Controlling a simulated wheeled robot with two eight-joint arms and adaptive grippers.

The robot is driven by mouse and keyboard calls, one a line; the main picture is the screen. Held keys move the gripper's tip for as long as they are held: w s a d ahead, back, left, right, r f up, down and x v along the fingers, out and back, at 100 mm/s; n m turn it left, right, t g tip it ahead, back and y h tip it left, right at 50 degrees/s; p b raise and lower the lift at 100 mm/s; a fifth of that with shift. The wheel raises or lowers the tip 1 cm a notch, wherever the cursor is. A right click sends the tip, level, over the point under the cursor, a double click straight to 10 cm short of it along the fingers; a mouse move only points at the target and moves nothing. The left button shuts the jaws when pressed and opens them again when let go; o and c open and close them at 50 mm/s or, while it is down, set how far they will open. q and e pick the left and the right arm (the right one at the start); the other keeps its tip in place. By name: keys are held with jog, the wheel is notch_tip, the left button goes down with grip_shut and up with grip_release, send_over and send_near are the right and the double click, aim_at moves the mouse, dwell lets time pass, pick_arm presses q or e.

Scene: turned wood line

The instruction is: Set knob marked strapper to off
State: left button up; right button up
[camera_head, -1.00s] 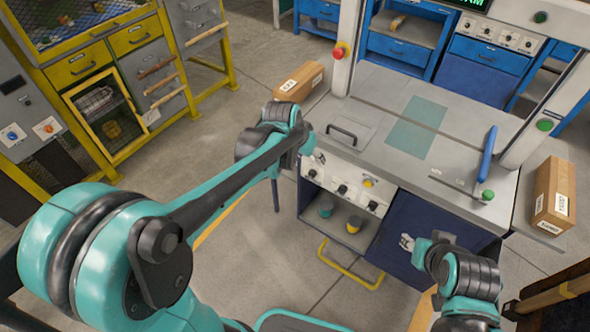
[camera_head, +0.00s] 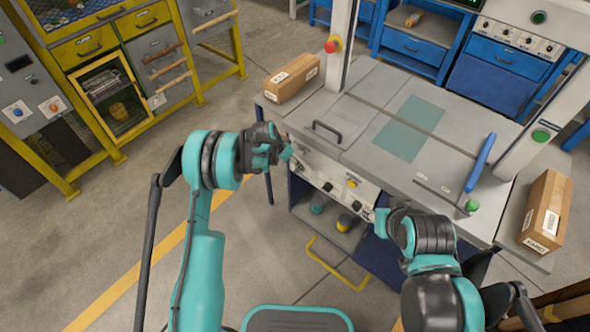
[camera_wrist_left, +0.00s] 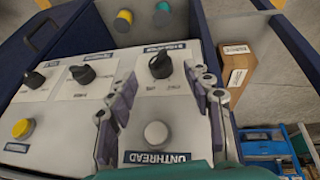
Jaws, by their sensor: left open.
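The grey control panel (camera_head: 341,188) is on the front of the strapping bench. My left gripper (camera_head: 287,153) is at its left end. In the left wrist view the open left gripper (camera_wrist_left: 160,88) has a finger on each side of a black knob (camera_wrist_left: 160,66), with no clear contact visible. A white button (camera_wrist_left: 156,133) above an "UNTHREAD" label lies between the fingers. Two more black knobs, a middle one (camera_wrist_left: 82,74) and an end one (camera_wrist_left: 34,80), sit farther left. Knob labels are too blurred to read surely. My right gripper (camera_head: 374,215) is near the panel's right end; its fingers are unclear.
A yellow button (camera_wrist_left: 22,128) is on the panel. Cups (camera_head: 344,221) stand on the shelf beneath. Cardboard boxes lie at the bench's left (camera_head: 292,78) and right (camera_head: 547,211). A black handle (camera_head: 327,130) rises from the bench top. A yellow rail (camera_head: 335,265) projects below.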

pick_arm(q)
jog(key=b+x, duration=0.1)
jog(key=x, duration=0.4)
jog(key=shift+b, duration=0.3)
jog(key=shift+r, duration=0.1)
jog(key=c, duration=1.2)
